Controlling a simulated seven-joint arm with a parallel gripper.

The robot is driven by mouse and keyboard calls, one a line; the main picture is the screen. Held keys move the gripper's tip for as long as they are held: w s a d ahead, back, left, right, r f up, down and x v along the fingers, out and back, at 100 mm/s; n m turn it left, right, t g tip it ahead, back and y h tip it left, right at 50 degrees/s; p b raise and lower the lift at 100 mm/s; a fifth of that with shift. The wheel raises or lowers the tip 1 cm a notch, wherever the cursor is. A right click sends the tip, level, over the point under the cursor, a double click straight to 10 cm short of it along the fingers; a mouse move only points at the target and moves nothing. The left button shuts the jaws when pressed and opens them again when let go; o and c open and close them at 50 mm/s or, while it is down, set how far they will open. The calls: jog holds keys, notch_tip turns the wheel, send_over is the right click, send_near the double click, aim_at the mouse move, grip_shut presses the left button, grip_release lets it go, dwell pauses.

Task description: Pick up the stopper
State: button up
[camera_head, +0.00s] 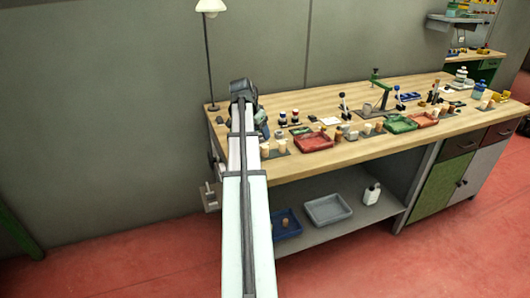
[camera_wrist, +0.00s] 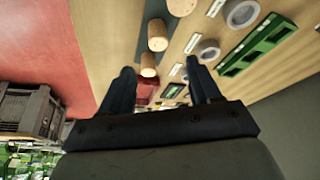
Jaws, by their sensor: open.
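Several tan cork stoppers stand on the wooden workbench. In the wrist view, one stopper (camera_wrist: 157,36) stands on a dark pad, a second stopper (camera_wrist: 148,64) shows between my fingertips in the picture, and a third (camera_wrist: 181,6) is cut by the top edge. Which one the task means, I cannot tell. My gripper (camera_wrist: 160,66) is open, with its two dark fingers apart and nothing seen held between them. In the head view, pale stoppers (camera_head: 281,146) stand near the bench's front edge, just right of my arm; my fingers cannot be made out there.
The workbench (camera_head: 345,157) also carries a red tray (camera_head: 313,142), a green tray (camera_head: 399,124) and a green lever press (camera_head: 376,78). A lamp stands at its back left. The wrist view shows a green slotted block (camera_wrist: 256,46), grey rings (camera_wrist: 241,13) and a crate (camera_wrist: 32,108) at left.

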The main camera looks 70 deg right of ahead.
aim_at(265, 146)
jog(key=shift+a+x, duration=0.2)
jog(key=shift+x, duration=4.6)
jog(key=c, duration=1.1)
jog(key=shift+r, duration=0.1)
